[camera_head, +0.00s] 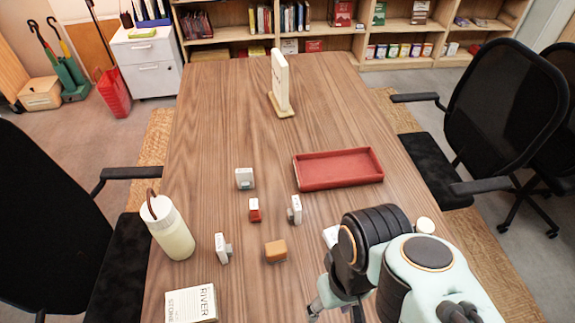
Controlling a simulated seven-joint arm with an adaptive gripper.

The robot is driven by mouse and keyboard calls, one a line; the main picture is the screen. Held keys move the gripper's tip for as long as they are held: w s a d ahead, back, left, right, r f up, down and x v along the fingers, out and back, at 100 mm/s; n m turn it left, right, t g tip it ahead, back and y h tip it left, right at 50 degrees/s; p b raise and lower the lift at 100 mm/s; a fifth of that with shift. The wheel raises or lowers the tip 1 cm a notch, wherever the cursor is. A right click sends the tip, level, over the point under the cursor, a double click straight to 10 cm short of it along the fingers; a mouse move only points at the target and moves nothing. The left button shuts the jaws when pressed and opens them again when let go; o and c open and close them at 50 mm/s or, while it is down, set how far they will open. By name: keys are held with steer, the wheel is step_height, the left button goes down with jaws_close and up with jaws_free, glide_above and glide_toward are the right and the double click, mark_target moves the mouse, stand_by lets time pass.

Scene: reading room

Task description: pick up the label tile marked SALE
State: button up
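Several small tiles or blocks stand on the wooden table (330,105). Three are white or grey: one at the back (244,178), one on the right (295,209) and one at the front left (222,248). A small red and white block (254,209) stands among them. Their markings are too small to read, so I cannot tell which is SALE. A white thing (330,235) is partly hidden behind my arm. My gripper (335,308) is at the bottom edge, right of and nearer than the tiles, partly cut off; its opening is unclear.
A tan block (275,250) sits near the tiles. A red tray (338,168) lies to the right. A cream bottle (167,228) and a RIVER book (191,304) are on the left. A white upright panel (280,80) stands farther back. Black chairs flank the table.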

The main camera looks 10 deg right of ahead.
steer(key=shift+o, duration=0.7)
steer(key=w+r+t, duration=0.3)
steer(key=w+r, duration=0.3)
steer(key=w, duration=0.6)
glide_above(297, 203)
step_height(297, 203, down, 9)
step_height(297, 203, down, 17)
steer(key=g, duration=0.2)
steer(key=shift+m+g+h, duration=0.4)
